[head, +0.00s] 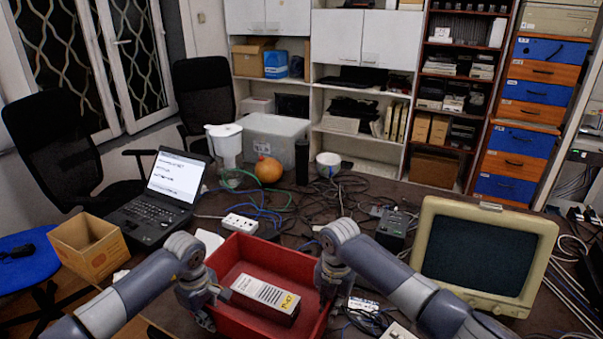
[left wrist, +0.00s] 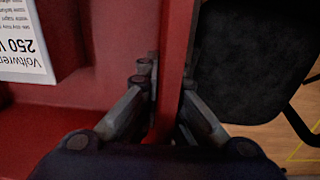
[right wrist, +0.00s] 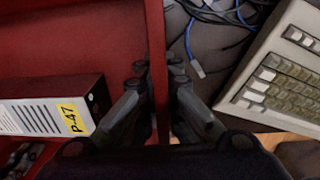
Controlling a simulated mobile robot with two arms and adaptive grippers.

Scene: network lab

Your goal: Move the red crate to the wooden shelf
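The red crate (head: 270,255) is at the front of the desk in the head view, holding a white and dark box (head: 266,297) labelled P-47. My left gripper (head: 207,308) is at its left wall. In the left wrist view its fingers (left wrist: 168,85) pinch that wall (left wrist: 172,45) from both sides. My right gripper (head: 325,282) is at the right wall; in the right wrist view its fingers (right wrist: 159,85) pinch that wall (right wrist: 156,40). I cannot tell whether the crate's underside touches the desk. The wooden shelf (head: 467,52), brown with several filled levels, stands at the back right.
A CRT monitor (head: 478,250) stands right of the crate. A keyboard (right wrist: 282,75) lies near its right wall. A cardboard box (head: 88,248) and laptop (head: 160,200) are left. Cables and a power strip (head: 240,224) lie behind. A black chair seat (left wrist: 240,60) shows beside the left wall.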

